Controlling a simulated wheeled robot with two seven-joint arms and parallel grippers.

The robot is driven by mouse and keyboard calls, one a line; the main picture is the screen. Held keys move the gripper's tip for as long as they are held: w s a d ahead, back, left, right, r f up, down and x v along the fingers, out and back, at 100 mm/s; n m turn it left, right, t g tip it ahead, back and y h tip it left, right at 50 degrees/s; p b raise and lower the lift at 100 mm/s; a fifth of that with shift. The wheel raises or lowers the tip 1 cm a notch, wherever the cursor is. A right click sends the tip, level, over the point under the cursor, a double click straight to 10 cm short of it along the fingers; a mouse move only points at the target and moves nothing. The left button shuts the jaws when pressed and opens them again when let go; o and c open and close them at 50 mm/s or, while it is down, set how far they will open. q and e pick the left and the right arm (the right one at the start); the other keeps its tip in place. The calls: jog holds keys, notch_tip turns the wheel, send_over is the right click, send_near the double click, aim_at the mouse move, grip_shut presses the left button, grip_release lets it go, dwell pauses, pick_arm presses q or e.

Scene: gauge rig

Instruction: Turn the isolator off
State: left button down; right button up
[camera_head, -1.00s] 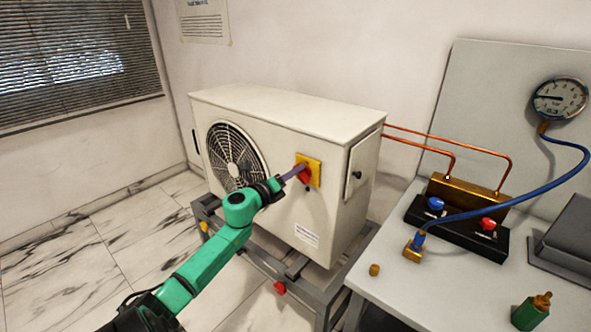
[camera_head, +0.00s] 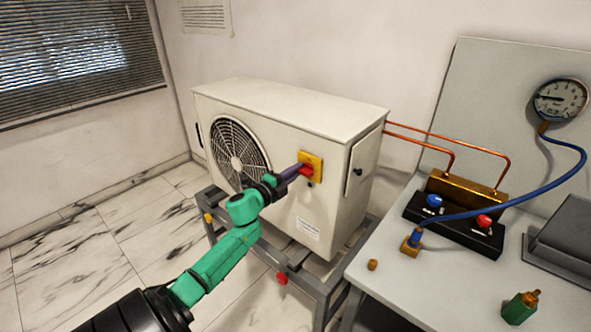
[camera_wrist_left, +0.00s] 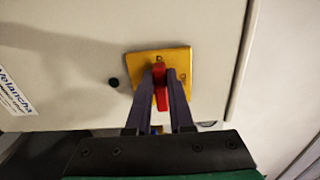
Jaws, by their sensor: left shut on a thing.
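The isolator is a yellow square plate (camera_head: 317,160) with a red handle (camera_head: 306,170) on the front of the cream outdoor unit. My left gripper (camera_head: 296,172) reaches it from the left, with its dark fingers at the plate. In the left wrist view the gripper (camera_wrist_left: 168,92) is shut on the red handle (camera_wrist_left: 161,97), one finger on each side. The handle lies about in line with the sides of the yellow plate (camera_wrist_left: 180,62); in the head view it looks close to level. The fingers partly hide the handle. My right gripper is not in view.
The cream unit (camera_head: 285,105) stands on a grey frame (camera_head: 325,290). A gauge (camera_head: 560,99) hangs above.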

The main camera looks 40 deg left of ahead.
pick_arm(q)
jog(key=shift+f, duration=0.1)
dwell(0.4)
jog(key=c, duration=0.8)
grip_release()
jog(key=shift+s, duration=0.15)
jog(key=s, duration=1.4)
jog(key=shift+s+d+b, duration=0.15)
jog(key=shift+b, duration=0.3)
jog(key=shift+n, duration=0.3)
